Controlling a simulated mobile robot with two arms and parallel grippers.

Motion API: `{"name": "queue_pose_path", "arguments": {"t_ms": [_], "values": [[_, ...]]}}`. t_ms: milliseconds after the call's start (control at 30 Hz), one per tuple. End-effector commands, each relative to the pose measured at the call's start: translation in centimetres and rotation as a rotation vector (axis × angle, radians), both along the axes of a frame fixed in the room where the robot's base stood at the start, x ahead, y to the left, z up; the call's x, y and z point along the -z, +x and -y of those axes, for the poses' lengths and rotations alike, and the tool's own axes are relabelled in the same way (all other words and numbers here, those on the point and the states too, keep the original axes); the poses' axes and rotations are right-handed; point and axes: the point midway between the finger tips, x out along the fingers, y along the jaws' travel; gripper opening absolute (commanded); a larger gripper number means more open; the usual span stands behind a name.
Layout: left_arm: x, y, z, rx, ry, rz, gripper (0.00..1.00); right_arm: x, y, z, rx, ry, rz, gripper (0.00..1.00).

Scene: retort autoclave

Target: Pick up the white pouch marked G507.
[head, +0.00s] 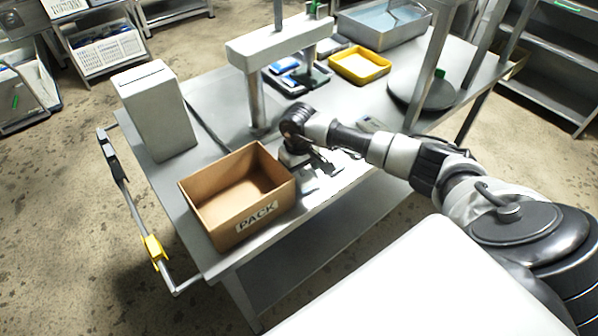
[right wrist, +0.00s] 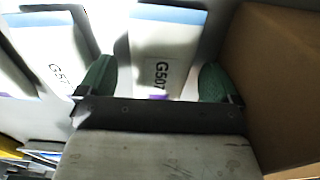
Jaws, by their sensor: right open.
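A white pouch (right wrist: 165,40) marked G507, with a pale blue band at its far end, lies between the two green fingertips of my right gripper (right wrist: 158,78) in the right wrist view. The fingers are apart, one on each side of the pouch, and I cannot tell whether they touch it. A second white pouch (right wrist: 42,45) lies to the left, its label starting G5 and partly hidden by a finger. In the head view my right gripper (head: 322,168) is low over the table beside the box; the pouches are hard to make out there. My left gripper is not in view.
An open cardboard box (head: 205,215) marked PACK stands left of the gripper; its wall (right wrist: 285,70) is close on the right in the wrist view. A white box (head: 155,112), a grey stand (head: 257,100) and a yellow tray (head: 360,66) stand on the table (head: 218,143).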

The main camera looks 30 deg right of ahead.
Motion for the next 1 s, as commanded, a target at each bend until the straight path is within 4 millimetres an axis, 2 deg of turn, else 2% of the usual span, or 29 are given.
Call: {"name": "queue_pose_path", "arguments": {"t_ms": [267, 600, 1000], "values": [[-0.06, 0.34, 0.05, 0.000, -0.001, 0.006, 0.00, 0.30, 0.02, -0.01, -0.001, 0.000, 0.001, 0.92], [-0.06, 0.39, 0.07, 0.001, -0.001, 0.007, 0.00, 0.26, 0.02, -0.01, 0.000, 0.000, 0.001, 0.40], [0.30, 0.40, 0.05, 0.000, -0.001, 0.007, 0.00, -0.42, 0.08, 0.07, 0.001, 0.000, 0.003, 0.38]]}}
